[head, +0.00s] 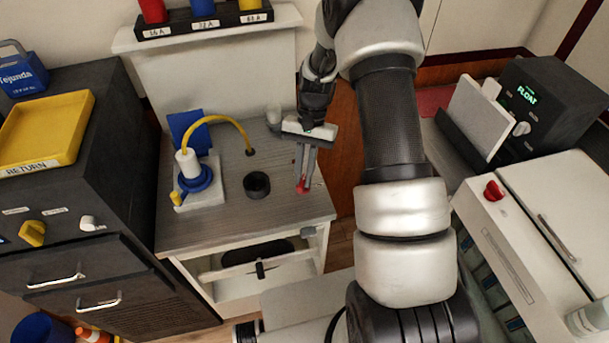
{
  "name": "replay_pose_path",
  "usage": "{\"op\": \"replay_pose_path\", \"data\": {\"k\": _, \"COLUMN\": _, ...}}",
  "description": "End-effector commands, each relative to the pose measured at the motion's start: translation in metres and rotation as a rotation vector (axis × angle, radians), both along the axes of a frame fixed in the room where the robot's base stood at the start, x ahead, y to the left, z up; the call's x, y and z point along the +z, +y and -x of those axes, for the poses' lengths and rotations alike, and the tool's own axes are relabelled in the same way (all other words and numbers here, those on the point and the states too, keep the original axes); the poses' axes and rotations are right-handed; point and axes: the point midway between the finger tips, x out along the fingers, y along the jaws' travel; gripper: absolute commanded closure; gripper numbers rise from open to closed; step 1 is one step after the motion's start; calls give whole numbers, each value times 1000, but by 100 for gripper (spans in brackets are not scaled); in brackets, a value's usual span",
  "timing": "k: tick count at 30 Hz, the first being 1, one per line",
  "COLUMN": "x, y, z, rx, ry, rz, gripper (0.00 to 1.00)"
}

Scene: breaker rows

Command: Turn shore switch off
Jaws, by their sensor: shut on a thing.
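My gripper (303,186) points down over the right part of the grey counter (225,222). Its fingers are close together on a small red piece (302,188) at their tips, mostly hidden by them. I cannot tell whether that piece is fixed to the counter or loose. No label that I can read marks the shore switch. A white socket box (207,192) with a blue round plug (196,180) and a yellow cable (230,119) stands left of my gripper. A red knob (494,190) sits on the white cabinet at right, apart from my gripper.
A black ring (257,185) lies on the counter left of my gripper. The dark cabinet at left bears a yellow tray (45,128), a yellow knob (33,233) and a white knob (91,223). A black device (555,105) stands at right. A fuse rack (205,22) is at the back.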

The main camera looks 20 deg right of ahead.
Motion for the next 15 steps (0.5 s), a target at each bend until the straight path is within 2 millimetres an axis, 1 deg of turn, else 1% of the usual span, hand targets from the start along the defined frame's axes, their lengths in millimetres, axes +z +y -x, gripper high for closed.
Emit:
{"op": "replay_pose_path", "data": {"k": 6, "x": 0, "y": 2, "z": -2, "rx": 204, "ry": -2, "rz": 1, "gripper": 100}}
{"op": "replay_pose_path", "data": {"k": 15, "x": 0, "y": 3, "z": -2, "rx": 425, "ry": -2, "rz": 0, "gripper": 100}}
